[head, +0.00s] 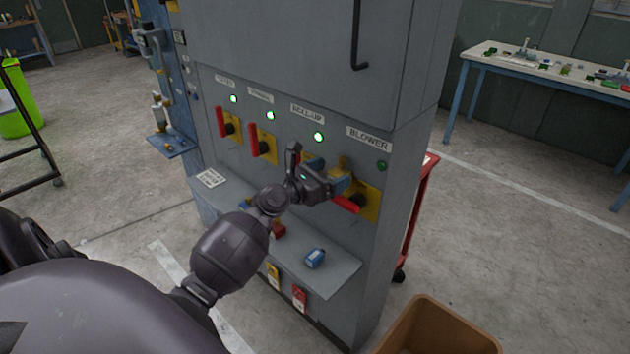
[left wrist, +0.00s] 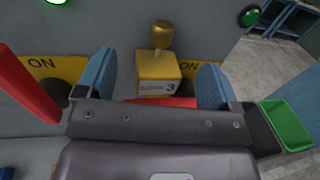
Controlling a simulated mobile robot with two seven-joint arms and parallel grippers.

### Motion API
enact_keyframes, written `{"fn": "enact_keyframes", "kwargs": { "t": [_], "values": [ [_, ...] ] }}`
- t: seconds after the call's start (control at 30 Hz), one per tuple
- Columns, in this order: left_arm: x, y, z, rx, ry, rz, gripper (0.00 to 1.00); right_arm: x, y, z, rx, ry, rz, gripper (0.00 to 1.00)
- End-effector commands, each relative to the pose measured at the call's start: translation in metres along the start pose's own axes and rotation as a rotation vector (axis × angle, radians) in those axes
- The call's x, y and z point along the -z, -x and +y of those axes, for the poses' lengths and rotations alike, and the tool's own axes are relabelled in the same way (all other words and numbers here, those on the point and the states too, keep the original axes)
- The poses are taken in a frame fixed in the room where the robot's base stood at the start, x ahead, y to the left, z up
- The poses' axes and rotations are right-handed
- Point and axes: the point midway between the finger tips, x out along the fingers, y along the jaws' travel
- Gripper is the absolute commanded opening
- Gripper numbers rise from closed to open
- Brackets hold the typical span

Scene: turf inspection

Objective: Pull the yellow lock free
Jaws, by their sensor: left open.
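The yellow lock (left wrist: 158,74), marked 3 with a brass-coloured top, sits at the BLOWER switch; in the head view its top (head: 344,162) shows just above my gripper. My left gripper (head: 338,184) is open at the switch. In the left wrist view its two blue fingers (left wrist: 156,82) stand on either side of the lock body, with visible gaps. The BLOWER switch has a red handle (head: 345,204) on a yellow plate (head: 371,206); part of the red shows below the lock in the wrist view. My right gripper is not in view.
A cabinet shelf (head: 335,276) below holds a blue lock (head: 315,258) and a red item (head: 277,230). Other red switch handles (head: 222,122) line the panel to the left. A brown bin (head: 440,325) stands on the floor at lower right.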

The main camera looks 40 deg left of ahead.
Motion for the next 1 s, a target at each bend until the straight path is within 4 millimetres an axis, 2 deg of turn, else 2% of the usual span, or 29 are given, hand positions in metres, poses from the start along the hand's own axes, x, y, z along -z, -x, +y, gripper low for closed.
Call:
{"fn": "enact_keyframes", "kwargs": {
  "t": [0.1,0.23,0.63,1.0],
  "values": [
    [0.000,-0.015,0.000,0.000,0.000,-0.001,0.87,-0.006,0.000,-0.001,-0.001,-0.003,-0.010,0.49],
    [0.000,-0.024,0.000,0.001,0.000,0.000,0.87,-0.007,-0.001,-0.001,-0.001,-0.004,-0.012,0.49],
    [0.000,-0.028,0.000,0.000,0.000,0.000,0.85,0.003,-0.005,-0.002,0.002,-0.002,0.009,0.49],
    [0.000,-0.028,0.000,0.000,-0.001,0.000,0.29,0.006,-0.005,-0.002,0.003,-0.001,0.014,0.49]
  ]
}}
